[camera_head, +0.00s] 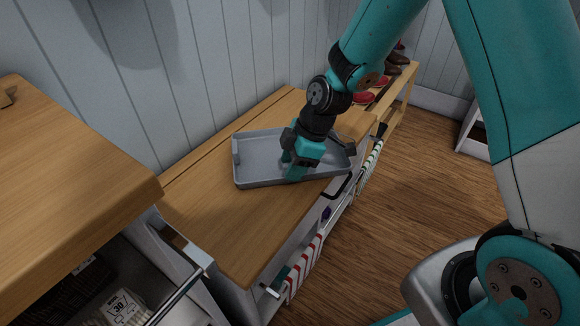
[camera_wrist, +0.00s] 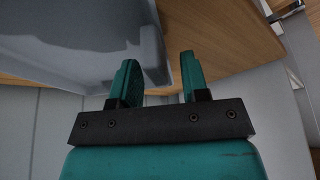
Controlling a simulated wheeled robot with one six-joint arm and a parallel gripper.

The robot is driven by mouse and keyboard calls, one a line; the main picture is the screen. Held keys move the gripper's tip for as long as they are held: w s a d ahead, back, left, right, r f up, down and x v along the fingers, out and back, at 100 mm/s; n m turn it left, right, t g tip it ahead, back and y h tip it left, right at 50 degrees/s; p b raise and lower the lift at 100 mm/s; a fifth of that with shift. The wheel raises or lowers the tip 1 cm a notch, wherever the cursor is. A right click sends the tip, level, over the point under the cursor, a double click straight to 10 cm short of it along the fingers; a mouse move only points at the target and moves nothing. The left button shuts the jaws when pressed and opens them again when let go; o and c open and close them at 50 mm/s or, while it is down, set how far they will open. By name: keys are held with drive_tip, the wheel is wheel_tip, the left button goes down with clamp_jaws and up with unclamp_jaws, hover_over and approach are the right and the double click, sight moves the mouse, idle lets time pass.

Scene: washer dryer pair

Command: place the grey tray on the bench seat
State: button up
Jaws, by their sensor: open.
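The grey tray (camera_head: 262,152) lies flat on the wooden bench seat (camera_head: 224,223), against the wall side and reaching towards the front edge. My gripper (camera_head: 292,168) is over the tray's front right part and hides some of its near rim. In the wrist view my gripper (camera_wrist: 157,80) shows two teal fingers apart with nothing clearly between them. The tray's grey side (camera_wrist: 90,40) fills the upper left there, beside the left finger. The bench seat's wooden surface (camera_wrist: 215,40) shows behind the fingers. I cannot tell whether a finger touches the tray.
A wooden-topped cabinet (camera_head: 70,160) stands at the left, with an open drawer (camera_head: 110,295) below. Red and white striped items (camera_head: 305,262) hang along the bench front. Shoes (camera_head: 368,97) sit on a rack at the back. Bare floor (camera_head: 400,200) lies to the right.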

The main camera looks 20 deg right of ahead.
drive_tip(key=w+p+v, duration=0.1)
drive_tip(key=p+v, duration=0.2)
drive_tip(key=v, duration=0.7)
drive_tip(key=s+a+r+m, duration=0.3)
drive_tip(key=s+r, duration=0.4)
drive_tip(key=s, duration=0.4)
drive_tip(key=s+a+r+m, duration=0.3)
drive_tip(key=s+r+m, duration=0.3)
drive_tip(key=s, duration=0.5)
drive_tip(key=shift+s+a+r+g, duration=0.15)
drive_tip(key=shift+s+r+g, duration=0.15)
drive_tip(key=shift+r, duration=0.65)
